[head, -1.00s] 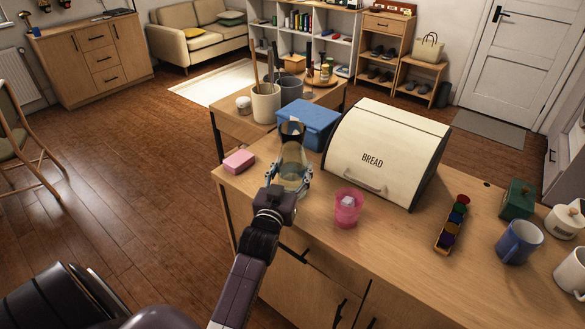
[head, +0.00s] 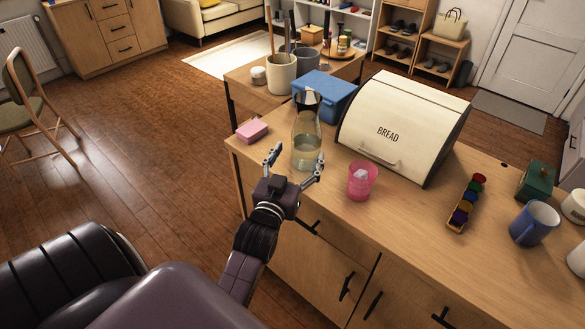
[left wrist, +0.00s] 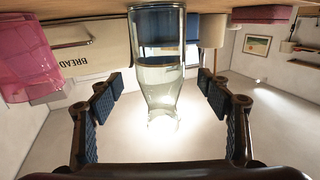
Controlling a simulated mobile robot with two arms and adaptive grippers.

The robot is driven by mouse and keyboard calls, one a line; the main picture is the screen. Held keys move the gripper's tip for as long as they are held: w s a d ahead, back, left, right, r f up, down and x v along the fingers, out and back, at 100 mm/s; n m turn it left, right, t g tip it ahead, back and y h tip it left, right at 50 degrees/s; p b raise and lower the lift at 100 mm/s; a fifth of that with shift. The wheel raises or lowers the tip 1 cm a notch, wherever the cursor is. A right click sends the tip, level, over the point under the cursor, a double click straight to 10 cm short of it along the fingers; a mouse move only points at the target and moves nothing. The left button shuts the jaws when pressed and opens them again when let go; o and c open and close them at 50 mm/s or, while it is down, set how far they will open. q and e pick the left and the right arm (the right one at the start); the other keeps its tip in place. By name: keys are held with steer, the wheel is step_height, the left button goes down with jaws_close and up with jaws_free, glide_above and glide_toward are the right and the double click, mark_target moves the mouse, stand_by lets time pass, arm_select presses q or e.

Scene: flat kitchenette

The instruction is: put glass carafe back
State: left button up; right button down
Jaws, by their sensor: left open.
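In the left wrist view the carafe (left wrist: 159,60) appears upside down, between and beyond the fingers. My left gripper (head: 295,165) is open and empty, just in front of the carafe on the near side, with its fingers spread. In the left wrist view the open fingers (left wrist: 160,108) flank the carafe without touching it. My right gripper is not in either view.
A pink cup (head: 362,181) stands close right of the gripper, and a pink sponge-like block (head: 252,131) lies left of the carafe. The bread box (head: 400,130) and a blue box (head: 324,95) stand behind. A blue mug (head: 534,223) is at the right.

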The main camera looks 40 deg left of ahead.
arm_select(q)
steer(key=v, duration=0.5)
steer(key=shift+b, duration=0.3)
steer(key=shift+w, duration=0.1)
